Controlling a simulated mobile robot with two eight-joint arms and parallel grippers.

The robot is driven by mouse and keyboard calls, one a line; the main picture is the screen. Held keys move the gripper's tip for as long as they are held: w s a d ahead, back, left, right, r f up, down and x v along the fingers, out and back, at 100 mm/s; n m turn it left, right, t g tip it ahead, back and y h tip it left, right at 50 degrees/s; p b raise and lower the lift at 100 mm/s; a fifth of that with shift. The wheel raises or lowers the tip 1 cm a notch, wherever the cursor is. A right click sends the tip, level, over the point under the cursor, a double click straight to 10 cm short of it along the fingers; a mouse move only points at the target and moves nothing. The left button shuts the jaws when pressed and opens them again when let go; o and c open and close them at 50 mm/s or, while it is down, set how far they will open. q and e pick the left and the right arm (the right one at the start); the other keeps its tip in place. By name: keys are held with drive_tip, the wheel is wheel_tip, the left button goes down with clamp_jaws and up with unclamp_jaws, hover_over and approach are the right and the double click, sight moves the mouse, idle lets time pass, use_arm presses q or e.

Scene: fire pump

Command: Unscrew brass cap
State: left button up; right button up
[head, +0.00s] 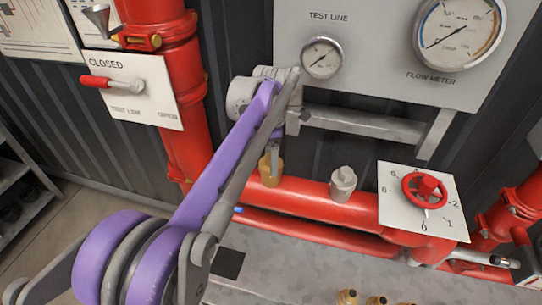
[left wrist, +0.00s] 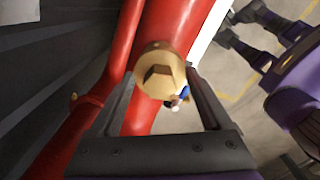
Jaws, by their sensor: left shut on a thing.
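The brass cap (head: 270,173) sits on top of the red horizontal pipe (head: 315,200), just left of a grey cap (head: 342,183). My left gripper (head: 271,157) comes down over it from above, partly hidden behind my arm link. In the left wrist view the brass cap (left wrist: 160,70) shows end-on, with a hexagonal centre, between the two dark fingers of my left gripper (left wrist: 160,82). The fingers are shut on the cap at its sides. My right gripper is in neither view.
A white plate with a red valve wheel (head: 425,190) stands to the right. A gauge panel (head: 375,60) and grey bar (head: 365,123) are behind. A red-handled lever (head: 97,82) is at left. Several brass fittings (head: 348,297) stand at the front.

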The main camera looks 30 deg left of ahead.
use_arm(q)
drive_tip(key=shift+r+p, duration=1.65)
drive_tip(key=shift+r, duration=1.4)
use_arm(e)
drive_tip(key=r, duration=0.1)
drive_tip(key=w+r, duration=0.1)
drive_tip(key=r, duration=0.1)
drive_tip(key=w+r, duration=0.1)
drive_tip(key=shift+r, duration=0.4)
